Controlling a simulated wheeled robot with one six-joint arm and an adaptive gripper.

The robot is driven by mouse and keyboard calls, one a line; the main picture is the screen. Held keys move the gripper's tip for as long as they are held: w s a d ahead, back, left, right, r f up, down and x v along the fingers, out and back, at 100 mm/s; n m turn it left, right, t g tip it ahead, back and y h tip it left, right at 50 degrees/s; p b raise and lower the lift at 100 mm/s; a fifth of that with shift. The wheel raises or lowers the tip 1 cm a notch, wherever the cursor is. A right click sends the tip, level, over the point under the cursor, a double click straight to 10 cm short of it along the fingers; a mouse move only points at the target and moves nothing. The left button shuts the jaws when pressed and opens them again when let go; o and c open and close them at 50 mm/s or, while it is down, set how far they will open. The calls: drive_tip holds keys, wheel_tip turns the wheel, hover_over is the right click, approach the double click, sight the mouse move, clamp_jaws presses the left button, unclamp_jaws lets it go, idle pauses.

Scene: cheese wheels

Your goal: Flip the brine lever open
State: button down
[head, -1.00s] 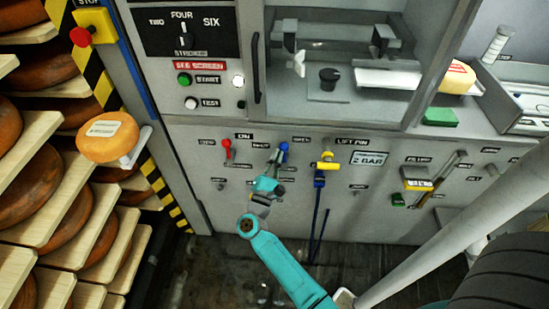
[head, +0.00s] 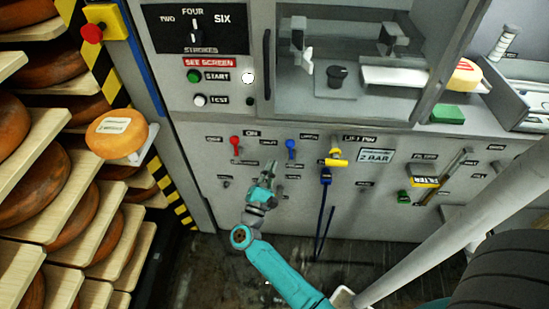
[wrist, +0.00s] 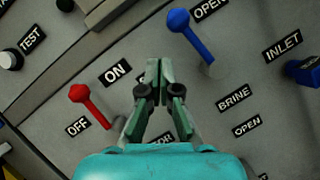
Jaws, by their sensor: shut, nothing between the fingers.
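The blue lever (head: 290,149) stands on the grey panel with its knob up. In the wrist view the blue lever (wrist: 190,36) has its knob beside a label reading OPEN, and a BRINE label (wrist: 234,97) sits below its base. My gripper (head: 269,166) is in front of the panel, left of and below the blue lever. In the wrist view my gripper (wrist: 160,66) has its fingers together and empty, apart from the lever. No part of the lever is hidden there.
A red lever (wrist: 91,106) with ON and OFF labels is left of my gripper. A yellow handle (head: 335,158) with a blue part below it is to the right. Cheese shelves (head: 60,210) fill the left side.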

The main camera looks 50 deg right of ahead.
drive_tip(key=w+r+v, duration=0.1)
drive_tip(key=v, duration=0.6)
drive_tip(key=shift+a, duration=0.5)
drive_tip(key=shift+s+f, duration=0.15)
